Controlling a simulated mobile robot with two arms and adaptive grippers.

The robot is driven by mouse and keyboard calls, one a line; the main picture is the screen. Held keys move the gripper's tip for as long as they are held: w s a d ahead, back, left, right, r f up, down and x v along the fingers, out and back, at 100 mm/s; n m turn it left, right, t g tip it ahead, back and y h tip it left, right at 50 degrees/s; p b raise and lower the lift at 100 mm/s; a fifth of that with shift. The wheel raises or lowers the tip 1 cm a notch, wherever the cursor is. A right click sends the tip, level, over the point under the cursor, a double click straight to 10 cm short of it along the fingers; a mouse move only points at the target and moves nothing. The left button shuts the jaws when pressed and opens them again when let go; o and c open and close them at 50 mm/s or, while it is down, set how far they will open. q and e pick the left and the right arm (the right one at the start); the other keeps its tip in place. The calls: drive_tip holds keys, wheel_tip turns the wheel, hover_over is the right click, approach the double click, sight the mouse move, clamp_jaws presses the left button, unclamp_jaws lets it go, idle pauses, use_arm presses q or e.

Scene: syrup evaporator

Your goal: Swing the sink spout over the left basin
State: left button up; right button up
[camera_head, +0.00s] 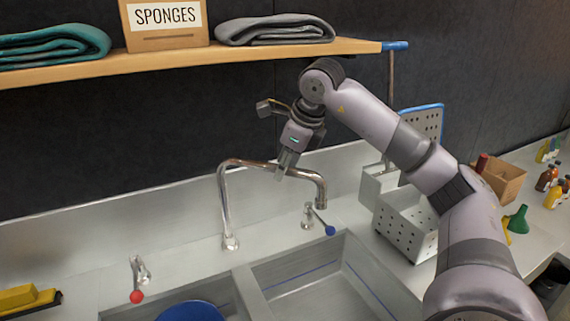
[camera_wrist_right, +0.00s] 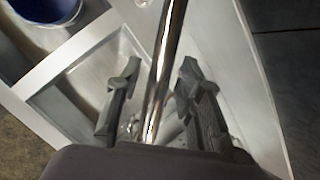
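The chrome sink spout (camera_head: 250,163) rises from its base on the divider line behind the basins and arches right. Its downturned tip (camera_head: 321,197) hangs toward the right, near the back edge of the right basin (camera_head: 310,280). The left basin (camera_head: 232,292) has a blue round vessel (camera_head: 190,311) in it. My right gripper (camera_head: 280,177) points down at the spout's horizontal tube. In the right wrist view the tube (camera_wrist_right: 166,65) passes between the two fingers (camera_wrist_right: 157,90), which stand apart with gaps on both sides. My left gripper is not in view.
A red-knobbed tap (camera_head: 137,290) and a blue-knobbed tap (camera_head: 320,220) flank the spout base. A shelf (camera_head: 170,62) with towels and a sponge box hangs above. A perforated white bin (camera_head: 405,228) stands right of the basins, beside my right arm.

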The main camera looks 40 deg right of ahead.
clamp_jaws()
idle(0.6)
